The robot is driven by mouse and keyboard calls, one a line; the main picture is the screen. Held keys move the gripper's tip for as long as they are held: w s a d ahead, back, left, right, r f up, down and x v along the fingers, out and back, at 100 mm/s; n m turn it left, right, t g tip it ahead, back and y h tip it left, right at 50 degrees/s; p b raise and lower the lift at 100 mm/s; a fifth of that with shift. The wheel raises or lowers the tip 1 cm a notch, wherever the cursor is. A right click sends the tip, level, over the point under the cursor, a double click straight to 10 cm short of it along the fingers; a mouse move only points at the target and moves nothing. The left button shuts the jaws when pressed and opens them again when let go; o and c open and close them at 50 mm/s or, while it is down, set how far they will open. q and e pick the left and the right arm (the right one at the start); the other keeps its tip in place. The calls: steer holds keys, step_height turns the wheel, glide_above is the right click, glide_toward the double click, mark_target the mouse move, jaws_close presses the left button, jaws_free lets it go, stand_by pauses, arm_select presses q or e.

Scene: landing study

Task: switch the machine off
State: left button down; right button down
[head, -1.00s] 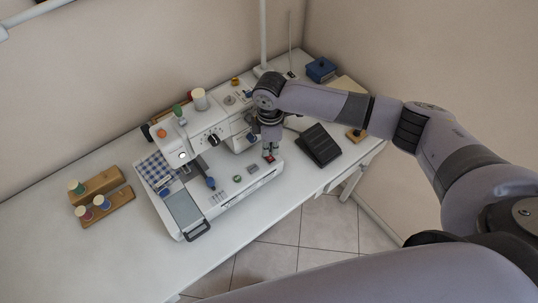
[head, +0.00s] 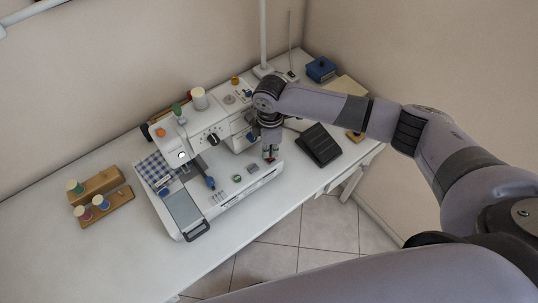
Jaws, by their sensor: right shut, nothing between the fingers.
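The machine is a white sewing machine (head: 232,119) standing on the table, with a dark dial (head: 213,139) on its front. A small light (head: 182,155) glows white at its left end. On its low base are a green round button (head: 237,178) and a grey square part (head: 252,168). My right gripper (head: 270,158) points down over the right end of the base, fingers shut and empty. A little red shows at its fingers; I cannot tell whether they touch the machine. The gripper and wrist hide what lies behind them. My left gripper is not in view.
A black foot pedal (head: 319,145) lies on the white table (head: 70,250) right of the machine. Wooden spool holders (head: 105,206) stand at the left. A blue box (head: 321,70) and a lamp post (head: 263,35) are at the back. The front left of the table is clear.

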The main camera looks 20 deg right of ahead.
steer(key=shift+s+f+b, duration=0.1)
steer(key=shift+f+b, duration=0.25)
steer(key=shift+f, duration=0.55)
steer(key=shift+r, duration=0.1)
steer(key=shift+r+p, duration=0.75)
steer(key=shift+p, duration=0.2)
step_height(320, 180, up, 6)
steer(key=p, duration=0.6)
steer(key=shift+f, duration=0.25)
steer(key=shift+f, duration=0.1)
